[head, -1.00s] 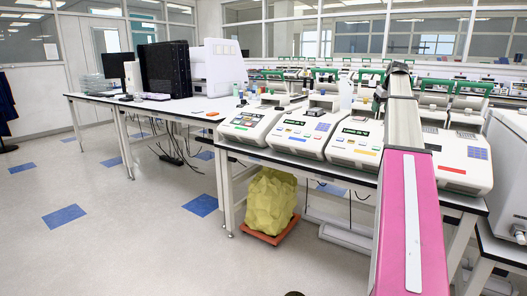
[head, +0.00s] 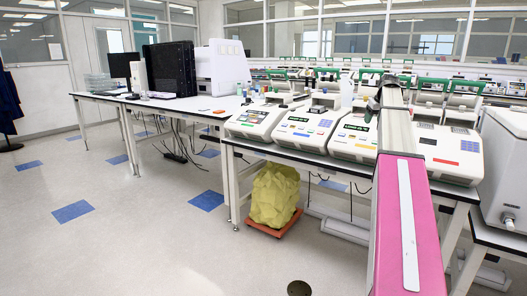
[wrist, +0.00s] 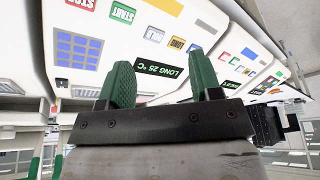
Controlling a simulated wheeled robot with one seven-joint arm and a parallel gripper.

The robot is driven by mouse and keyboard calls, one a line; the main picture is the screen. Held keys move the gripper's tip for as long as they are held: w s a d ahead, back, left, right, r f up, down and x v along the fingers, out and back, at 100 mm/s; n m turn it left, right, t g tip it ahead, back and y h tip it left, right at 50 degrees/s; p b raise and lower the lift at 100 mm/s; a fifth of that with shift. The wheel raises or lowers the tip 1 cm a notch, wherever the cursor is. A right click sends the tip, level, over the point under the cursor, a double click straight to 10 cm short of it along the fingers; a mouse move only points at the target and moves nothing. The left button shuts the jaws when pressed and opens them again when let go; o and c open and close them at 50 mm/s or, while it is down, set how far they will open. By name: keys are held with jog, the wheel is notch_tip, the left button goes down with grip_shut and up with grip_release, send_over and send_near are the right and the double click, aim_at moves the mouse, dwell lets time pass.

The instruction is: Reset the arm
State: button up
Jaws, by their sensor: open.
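My arm (head: 407,215), with a pink and white link, reaches forward over the bench at the right of the head view. My gripper (wrist: 163,85) shows in the wrist view as two green fingers set apart on a dark bar. Nothing is held between them. Behind the fingers are the panels of thermal cyclers, one with a "LONG 25 °C" display (wrist: 158,69). In the head view the arm's far end is small and dark, and the fingers are hard to make out there.
Several white thermal cyclers (head: 305,130) line the bench, partly hidden by my arm. A yellow bag (head: 274,195) sits on a red base beneath. A black computer tower (head: 170,70) stands on the left table. A white cabinet (head: 507,170) is at right. The floor at left is clear.

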jog(key=s+a+f+g, duration=0.1)
jog(key=s+a+f, duration=0.4)
jog(key=f, duration=0.4)
jog(key=s+a+f+m, duration=0.1)
jog(key=s+a+f, duration=0.1)
jog(key=a+f, duration=0.6)
jog(key=s+a+f+g, duration=0.1)
jog(key=s+a+f, duration=0.3)
jog(key=f, duration=0.7)
jog(key=s+a+f+g, duration=0.1)
jog(key=s+a+f, duration=0.6)
jog(key=s+f, duration=0.3)
jog(key=s+a+f+m+g, duration=0.1)
jog(key=s+a+f, duration=0.6)
jog(key=s+f, duration=0.3)
jog(key=shift+s+h, duration=0.4)
jog(key=shift+s, duration=0.85)
